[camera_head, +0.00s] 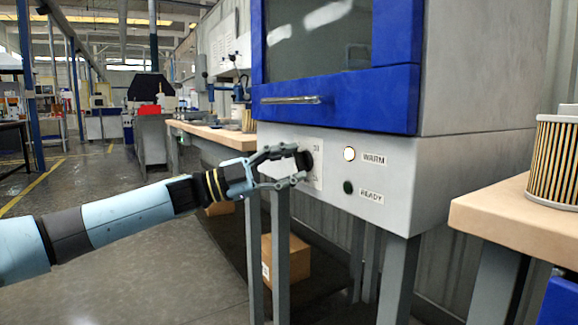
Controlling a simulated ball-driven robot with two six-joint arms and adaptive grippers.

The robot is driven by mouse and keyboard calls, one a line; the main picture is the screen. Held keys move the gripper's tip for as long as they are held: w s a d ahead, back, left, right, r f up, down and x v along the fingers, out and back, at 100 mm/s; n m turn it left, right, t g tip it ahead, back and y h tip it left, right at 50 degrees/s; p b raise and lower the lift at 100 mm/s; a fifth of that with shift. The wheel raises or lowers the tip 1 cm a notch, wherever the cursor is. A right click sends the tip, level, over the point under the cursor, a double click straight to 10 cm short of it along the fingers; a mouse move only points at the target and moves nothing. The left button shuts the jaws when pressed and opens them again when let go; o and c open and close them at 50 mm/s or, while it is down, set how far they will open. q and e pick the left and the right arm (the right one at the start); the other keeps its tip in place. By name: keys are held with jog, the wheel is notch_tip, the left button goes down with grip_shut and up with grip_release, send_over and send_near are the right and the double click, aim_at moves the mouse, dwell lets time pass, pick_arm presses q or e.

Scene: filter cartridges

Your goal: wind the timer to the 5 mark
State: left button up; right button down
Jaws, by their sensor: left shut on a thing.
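The timer is a dark knob (304,160) on a pale dial plate (317,166) on the front of the grey oven base. My left gripper (302,164) reaches in from the left and is shut on the knob, with one finger above and one below. The fingers and the viewing angle hide much of the dial, and its marks are too small to read. Right of it, the lamp labelled WARM (349,154) is lit and the lamp labelled READY (348,187) is dark. My right gripper is not in view.
The blue oven door (340,98) with a bar handle (291,100) is above the dial. A wooden bench (510,215) with a pleated filter cartridge (556,160) stands at the right. A cardboard box (286,258) lies low behind the oven's legs. Open floor is at the left.

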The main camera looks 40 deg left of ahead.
pick_arm(q)
jog(key=o, duration=1.2)
jog(key=shift+c, duration=0.2)
jog(key=v, duration=1.2)
